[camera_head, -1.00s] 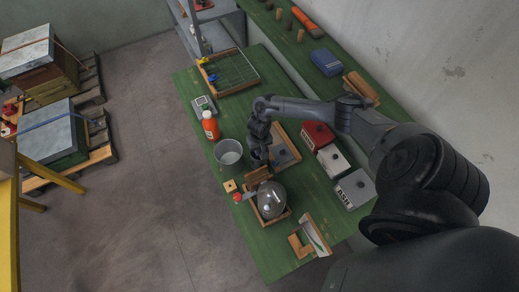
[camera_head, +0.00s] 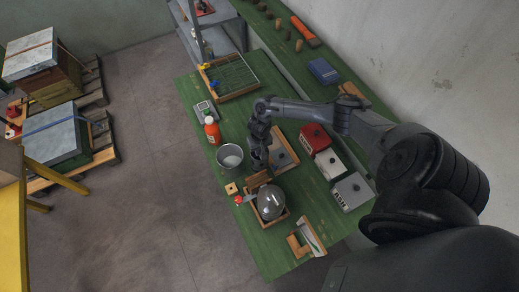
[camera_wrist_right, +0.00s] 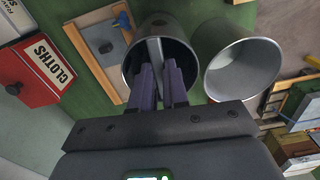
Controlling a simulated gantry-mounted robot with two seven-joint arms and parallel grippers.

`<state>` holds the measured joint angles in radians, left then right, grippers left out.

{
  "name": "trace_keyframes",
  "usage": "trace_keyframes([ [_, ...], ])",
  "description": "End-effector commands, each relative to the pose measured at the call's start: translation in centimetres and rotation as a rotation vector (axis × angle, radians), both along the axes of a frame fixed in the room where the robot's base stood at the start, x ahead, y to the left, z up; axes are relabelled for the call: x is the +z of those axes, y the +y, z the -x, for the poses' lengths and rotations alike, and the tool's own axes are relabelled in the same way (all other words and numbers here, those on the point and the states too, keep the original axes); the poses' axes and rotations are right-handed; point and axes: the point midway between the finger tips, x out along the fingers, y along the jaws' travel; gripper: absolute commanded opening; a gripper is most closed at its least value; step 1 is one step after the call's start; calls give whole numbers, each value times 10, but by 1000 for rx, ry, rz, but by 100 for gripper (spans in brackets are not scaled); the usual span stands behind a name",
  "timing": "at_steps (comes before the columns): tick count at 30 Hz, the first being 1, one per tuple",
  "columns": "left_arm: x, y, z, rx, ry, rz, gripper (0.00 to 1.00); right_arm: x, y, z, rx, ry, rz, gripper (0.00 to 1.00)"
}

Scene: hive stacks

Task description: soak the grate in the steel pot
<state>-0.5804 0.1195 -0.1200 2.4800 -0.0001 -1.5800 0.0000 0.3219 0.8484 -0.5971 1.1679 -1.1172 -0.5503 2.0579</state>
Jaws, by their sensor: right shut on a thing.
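The steel pot (camera_head: 230,156) is an open grey metal vessel on the green bench, left of my right gripper (camera_head: 258,166). In the right wrist view the pot (camera_wrist_right: 243,62) stands to the right, its mouth open. There my right gripper (camera_wrist_right: 163,82) reaches into the mouth of a second, darker metal can (camera_wrist_right: 132,62), beside the pot. Its fingers are shut on a flat grey strip, which looks like the grate (camera_wrist_right: 155,48) seen nearly edge-on. The grate's lower part is hidden by the fingers. My left gripper is out of view.
A shiny domed thing (camera_head: 271,202) sits in a wooden box near the can. An orange bottle (camera_head: 212,132) stands behind the pot. A red box (camera_head: 314,139) and pale boxes line the right. A wooden tray (camera_wrist_right: 77,42) lies beside the can.

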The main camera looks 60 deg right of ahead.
Motion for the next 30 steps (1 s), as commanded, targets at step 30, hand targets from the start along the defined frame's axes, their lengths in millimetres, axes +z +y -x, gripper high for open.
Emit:
trace_keyframes([
  [30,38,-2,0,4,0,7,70,87,2,-4,-1,-3,-12,0],
])
